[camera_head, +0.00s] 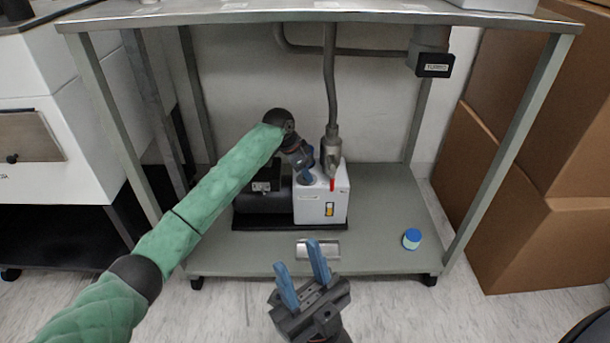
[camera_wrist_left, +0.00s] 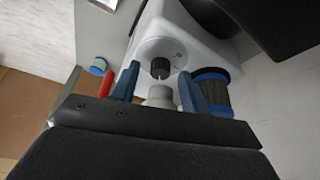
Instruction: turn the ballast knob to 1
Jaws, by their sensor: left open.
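The white pump (camera_head: 335,205) stands on the lower shelf, with a black motor (camera_head: 268,190) at its left. In the left wrist view, a small black knob (camera_wrist_left: 160,68) sits on a round white face of the pump (camera_wrist_left: 200,50). My left gripper (camera_head: 307,165) is at the pump's top. In the left wrist view its open blue fingers (camera_wrist_left: 158,72) lie either side of the knob, with gaps visible. No number or pointer on the knob is readable. In the head view the knob is hidden. My right gripper (camera_head: 297,254) is open and empty in front of the shelf.
A red-handled valve (camera_head: 332,184) and a grey pipe (camera_head: 329,80) rise beside my left gripper. A silver piece (camera_head: 318,249) and a blue-capped jar (camera_head: 411,239) are on the shelf (camera_head: 380,255). The table top (camera_head: 300,12) overhangs; cardboard boxes (camera_head: 540,230) stand right.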

